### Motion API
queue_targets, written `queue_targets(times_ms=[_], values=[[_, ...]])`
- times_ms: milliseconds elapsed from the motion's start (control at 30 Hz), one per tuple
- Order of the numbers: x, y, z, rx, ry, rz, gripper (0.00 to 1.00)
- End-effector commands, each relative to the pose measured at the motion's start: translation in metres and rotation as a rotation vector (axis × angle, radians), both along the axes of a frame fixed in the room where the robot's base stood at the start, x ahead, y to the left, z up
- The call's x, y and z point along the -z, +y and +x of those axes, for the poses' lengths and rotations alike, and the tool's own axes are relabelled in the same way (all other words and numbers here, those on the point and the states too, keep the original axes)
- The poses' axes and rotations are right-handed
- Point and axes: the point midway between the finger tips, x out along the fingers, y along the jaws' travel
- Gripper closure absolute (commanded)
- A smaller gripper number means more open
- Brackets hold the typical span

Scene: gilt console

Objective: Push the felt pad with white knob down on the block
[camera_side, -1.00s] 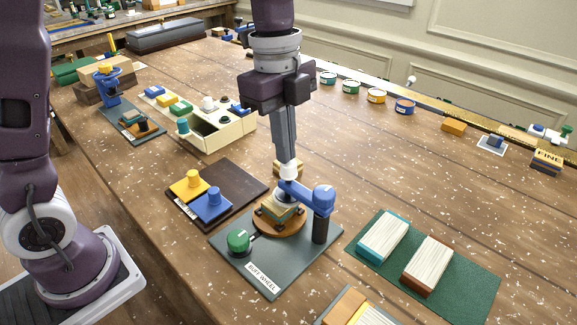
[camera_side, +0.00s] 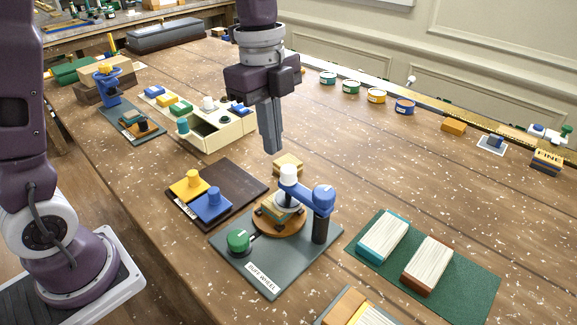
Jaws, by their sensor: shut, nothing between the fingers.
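The white knob (camera_side: 288,175) stands upright on the end of a blue swing arm (camera_side: 308,193) on the buff wheel station. The pad looks down against the block's top, but the arm partly hides the contact. My gripper (camera_side: 273,150) is shut and empty. It hangs above and slightly left of the white knob, apart from it.
A green knob (camera_side: 238,240) is at the station's left and a dark post (camera_side: 320,226) at its right. A dark tray (camera_side: 240,183) with yellow and blue knobbed pads is left; a green mat (camera_side: 470,284) with two brushes is right.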

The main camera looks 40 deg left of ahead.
Motion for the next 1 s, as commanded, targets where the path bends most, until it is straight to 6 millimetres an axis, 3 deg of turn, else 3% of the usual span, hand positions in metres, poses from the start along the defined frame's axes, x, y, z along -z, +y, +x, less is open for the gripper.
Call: queue_targets(times_ms=[200,600,1000], values=[[-0.006,0.0,0.001,0.0,-0.003,0.0,1.0],[-0.066,0.006,0.001,0.0,-0.002,0.0,1.0],[-0.072,0.008,-0.004,-0.026,-0.007,0.005,1.0]])
